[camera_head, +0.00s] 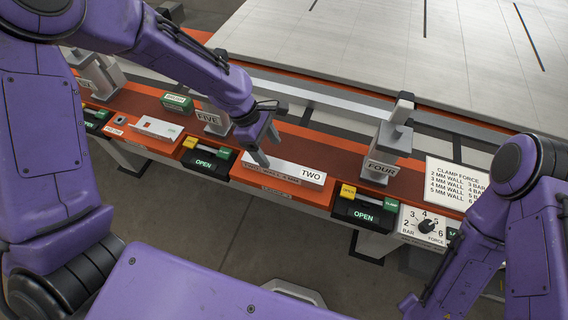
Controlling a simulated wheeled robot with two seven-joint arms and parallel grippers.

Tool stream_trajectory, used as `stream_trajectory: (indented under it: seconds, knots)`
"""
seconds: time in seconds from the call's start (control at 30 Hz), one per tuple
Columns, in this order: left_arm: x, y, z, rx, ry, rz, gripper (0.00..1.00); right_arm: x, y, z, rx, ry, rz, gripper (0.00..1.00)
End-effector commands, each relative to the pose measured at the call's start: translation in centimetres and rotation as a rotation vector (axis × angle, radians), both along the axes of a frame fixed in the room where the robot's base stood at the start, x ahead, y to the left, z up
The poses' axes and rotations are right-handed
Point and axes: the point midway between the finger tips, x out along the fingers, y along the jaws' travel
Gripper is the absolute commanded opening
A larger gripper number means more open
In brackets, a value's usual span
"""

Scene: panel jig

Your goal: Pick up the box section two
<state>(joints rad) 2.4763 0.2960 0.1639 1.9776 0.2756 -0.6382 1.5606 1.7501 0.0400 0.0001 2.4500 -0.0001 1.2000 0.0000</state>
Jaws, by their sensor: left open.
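The box section two (290,172) is a long silver-white bar with a "TWO" label at its right end. It lies on the orange front ledge of the jig, in the middle of the head view. My left gripper (262,150) is open, with its fingers pointing down by the left end of the bar. I cannot tell whether a finger touches the bar. My right arm (520,200) is at the right edge, and its gripper is out of the picture.
Clamps labelled FOUR (385,160) and FIVE (212,118) stand along the ledge. Lever boxes marked OPEN (366,214) flank the bar. A force dial (427,227) and a clamp force card (458,183) are at the right. A large pale panel (400,50) lies behind.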

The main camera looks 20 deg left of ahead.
Motion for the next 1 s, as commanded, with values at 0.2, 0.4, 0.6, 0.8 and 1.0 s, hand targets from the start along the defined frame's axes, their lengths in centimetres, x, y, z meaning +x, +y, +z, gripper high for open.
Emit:
stream_trajectory:
  seconds: [0.2,0.4,0.6,0.8,1.0]
  knots:
    - [0.0,-1.6,-2.5,0.0,0.003,-0.008,0.72,0.0,0.0,0.4,0.0,0.0,0.0,0.43]
    - [-0.1,-3.1,-5.6,0.0,0.003,-0.007,0.72,0.0,0.0,1.0,0.0,0.0,0.0,0.43]
    - [0.0,-3.3,-6.3,0.001,-0.002,-0.004,0.72,0.0,0.0,1.0,0.0,0.0,0.0,0.43]
    - [-0.1,-3.3,-6.3,0.001,-0.002,-0.004,0.37,0.0,0.0,1.0,0.0,0.0,0.0,0.43]
    - [0.0,-3.3,-6.2,0.0,-0.002,-0.002,0.0,0.0,0.0,1.0,0.0,0.0,0.0,0.43]
